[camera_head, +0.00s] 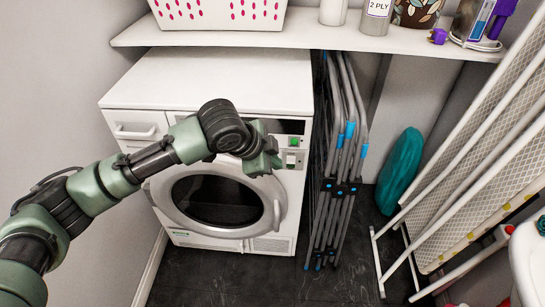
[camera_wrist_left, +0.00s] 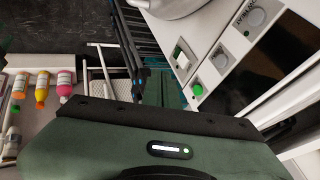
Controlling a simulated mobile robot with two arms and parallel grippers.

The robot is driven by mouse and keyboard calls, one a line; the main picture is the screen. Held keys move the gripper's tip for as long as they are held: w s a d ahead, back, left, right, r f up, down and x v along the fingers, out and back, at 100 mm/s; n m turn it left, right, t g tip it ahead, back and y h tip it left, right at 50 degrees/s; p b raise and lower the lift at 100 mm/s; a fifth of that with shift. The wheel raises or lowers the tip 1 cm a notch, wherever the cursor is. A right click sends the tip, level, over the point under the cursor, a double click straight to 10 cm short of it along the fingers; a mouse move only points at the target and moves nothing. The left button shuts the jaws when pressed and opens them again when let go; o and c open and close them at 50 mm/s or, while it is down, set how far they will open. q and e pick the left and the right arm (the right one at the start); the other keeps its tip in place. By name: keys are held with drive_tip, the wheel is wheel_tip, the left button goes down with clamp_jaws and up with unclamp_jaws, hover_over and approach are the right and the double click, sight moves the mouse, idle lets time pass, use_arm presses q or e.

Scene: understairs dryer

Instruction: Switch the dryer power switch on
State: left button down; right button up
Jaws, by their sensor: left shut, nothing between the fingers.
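The white dryer (camera_head: 265,78) stands under the shelf, its round door (camera_head: 276,212) shut. At the right of its front panel are a green button (camera_head: 294,142) and, below it, a small pale switch (camera_head: 291,159). The switch's on or off position cannot be told. My left gripper (camera_head: 274,160) is shut and empty, just left of the switch; contact cannot be told. My right gripper is out of view.
A shelf (camera_head: 330,33) with a basket (camera_head: 220,14) and bottles runs above the dryer. A folded drying rack (camera_head: 340,170) stands close to its right. A teal object (camera_head: 400,170) and an ironing board (camera_head: 490,140) lean further right. Dark floor (camera_head: 335,285) is clear in front.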

use_arm(q)
drive_tip(key=shift+s+a+r, duration=0.2)
drive_tip(key=shift+s+r, duration=0.15)
drive_tip(key=shift+r, duration=0.1)
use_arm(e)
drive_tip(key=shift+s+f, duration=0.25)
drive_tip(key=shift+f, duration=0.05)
